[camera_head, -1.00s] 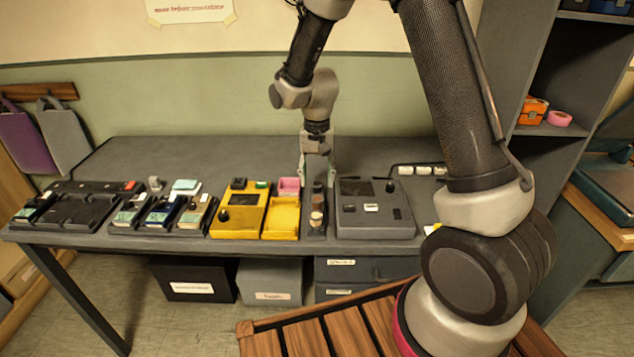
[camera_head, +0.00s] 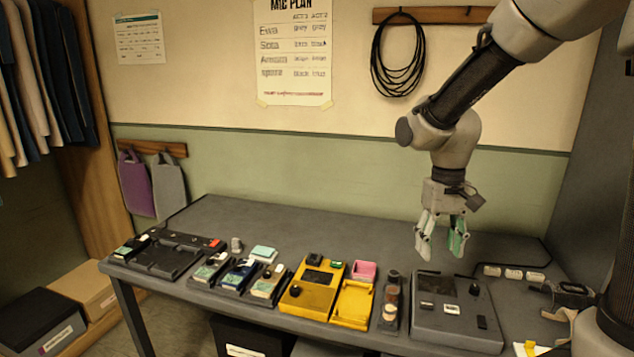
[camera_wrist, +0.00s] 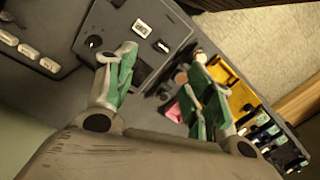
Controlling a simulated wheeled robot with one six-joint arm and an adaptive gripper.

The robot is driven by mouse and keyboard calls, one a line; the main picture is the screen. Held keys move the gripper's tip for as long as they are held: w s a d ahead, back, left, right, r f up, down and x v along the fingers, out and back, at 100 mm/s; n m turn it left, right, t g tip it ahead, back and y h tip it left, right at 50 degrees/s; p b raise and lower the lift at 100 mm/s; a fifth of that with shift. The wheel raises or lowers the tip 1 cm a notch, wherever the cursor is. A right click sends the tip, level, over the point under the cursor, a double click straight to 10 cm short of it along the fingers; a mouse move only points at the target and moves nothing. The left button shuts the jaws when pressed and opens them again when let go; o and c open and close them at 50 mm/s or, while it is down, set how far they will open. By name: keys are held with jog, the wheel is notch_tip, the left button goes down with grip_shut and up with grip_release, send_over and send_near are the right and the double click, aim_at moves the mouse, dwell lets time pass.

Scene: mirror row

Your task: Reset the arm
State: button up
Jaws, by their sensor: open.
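My gripper (camera_head: 441,241) hangs open and empty above the back right part of the grey table (camera_head: 225,214), with its fingers pointing down. It is behind and above the grey console (camera_head: 456,311) with a dark screen and a knob. In the wrist view my gripper (camera_wrist: 160,92) shows two green-padded fingers spread apart with nothing between them. The console (camera_wrist: 135,15) shows beyond the left finger there, and a yellow device (camera_wrist: 233,88) lies partly behind the right finger.
On the table stand a black tray (camera_head: 160,260), a yellow device (camera_head: 312,294), a pink block (camera_head: 363,270), a dark holder with round pieces (camera_head: 390,302) and several white tags (camera_head: 513,273). A coiled cable (camera_head: 398,58) hangs on the wall. The table's back middle is clear.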

jog(key=s+d+r+t, duration=0.2)
jog(key=s+d+r, duration=0.2)
jog(key=s, duration=0.4)
jog(key=s+d+r+m+t, duration=0.1)
jog(key=s+d+r+t, duration=0.2)
jog(key=s+d+r, duration=0.2)
jog(key=shift+s+d+r, duration=0.25)
jog(key=shift+s+r, duration=0.6)
jog(key=shift+s, duration=0.6)
